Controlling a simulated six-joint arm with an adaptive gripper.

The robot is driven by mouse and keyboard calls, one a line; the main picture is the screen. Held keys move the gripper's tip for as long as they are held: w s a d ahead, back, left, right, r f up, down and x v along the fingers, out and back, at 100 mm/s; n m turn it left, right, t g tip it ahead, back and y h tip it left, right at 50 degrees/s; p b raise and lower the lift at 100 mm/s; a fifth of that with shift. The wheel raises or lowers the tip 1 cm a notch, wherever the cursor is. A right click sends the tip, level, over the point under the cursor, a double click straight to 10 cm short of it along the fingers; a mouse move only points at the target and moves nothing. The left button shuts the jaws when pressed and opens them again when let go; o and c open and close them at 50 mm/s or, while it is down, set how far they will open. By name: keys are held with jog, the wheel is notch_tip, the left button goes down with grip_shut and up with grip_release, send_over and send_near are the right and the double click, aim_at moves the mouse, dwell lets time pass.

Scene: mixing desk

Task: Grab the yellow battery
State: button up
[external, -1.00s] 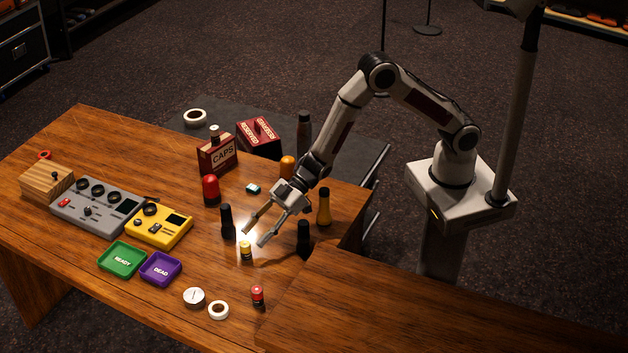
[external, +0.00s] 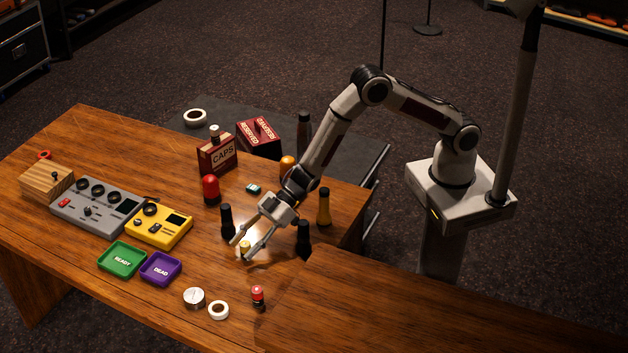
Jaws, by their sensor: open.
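The yellow battery (external: 245,246) stands on the wooden desk, small and upright, partly hidden by my gripper. My gripper (external: 240,250) is open and low over the desk. Its two fingers show on either side of the battery in this view, one to the left and one to the right. I cannot tell whether either finger touches it.
A black bottle-shaped item (external: 227,221) stands close left of my gripper and another (external: 303,237) close right. A red-topped battery (external: 257,295) stands nearer the front, beside a white tape roll (external: 218,310). Green (external: 122,276) and purple (external: 160,284) trays lie left.

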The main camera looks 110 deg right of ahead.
aim_at(245, 243)
dwell(0.4)
grip_shut()
jog(key=shift+r, duration=0.15)
jog(key=shift+r, duration=4.9)
